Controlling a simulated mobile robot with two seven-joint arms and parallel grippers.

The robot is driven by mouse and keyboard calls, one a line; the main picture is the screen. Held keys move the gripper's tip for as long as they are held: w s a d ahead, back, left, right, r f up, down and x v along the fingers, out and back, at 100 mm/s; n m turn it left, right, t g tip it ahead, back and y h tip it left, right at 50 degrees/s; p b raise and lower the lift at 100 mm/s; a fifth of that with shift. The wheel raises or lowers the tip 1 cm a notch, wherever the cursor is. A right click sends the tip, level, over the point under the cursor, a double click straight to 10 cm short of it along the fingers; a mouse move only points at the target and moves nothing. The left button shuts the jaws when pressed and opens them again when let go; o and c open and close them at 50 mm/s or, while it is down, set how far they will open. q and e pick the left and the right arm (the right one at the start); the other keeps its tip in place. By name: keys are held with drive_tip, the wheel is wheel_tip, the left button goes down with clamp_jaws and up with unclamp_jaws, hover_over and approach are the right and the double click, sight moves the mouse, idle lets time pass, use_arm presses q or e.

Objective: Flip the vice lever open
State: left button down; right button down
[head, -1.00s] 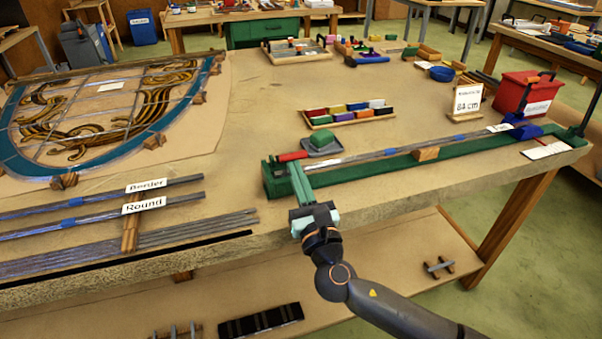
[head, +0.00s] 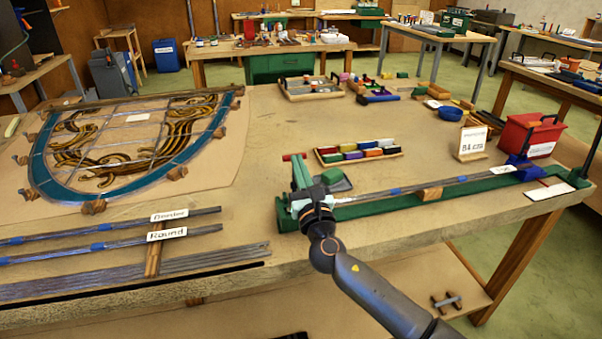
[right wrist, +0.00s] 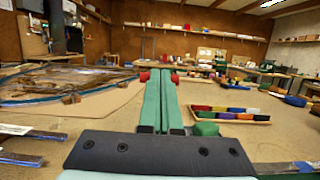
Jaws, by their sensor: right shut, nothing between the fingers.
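The vice lever's red bar (head: 293,156) stands raised above the left end of the long green vice (head: 345,211). My right gripper (head: 299,160) is at that end, its green fingers together and pointing upward and away, with nothing between them. In the right wrist view the shut fingers (right wrist: 159,74) reach forward, and red ends of the bar (right wrist: 145,76) show on both sides of their tips. The fingers look against the bar or very close; contact cannot be told. The grey lead strip (head: 410,187) lies along the vice. My left gripper is not in view.
A green block on a grey tray (head: 337,181) sits just behind the gripper. A rack of coloured blocks (head: 357,150) is farther back. Lead strips (head: 110,250) and the leaded panel (head: 130,145) lie left.

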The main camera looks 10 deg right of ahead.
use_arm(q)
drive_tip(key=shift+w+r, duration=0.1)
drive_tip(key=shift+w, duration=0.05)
use_arm(e)
drive_tip(key=shift+w+r, duration=0.25)
drive_tip(key=shift+w, duration=0.3)
drive_tip(key=shift+w, duration=0.1)
drive_tip(key=shift+f, duration=0.15)
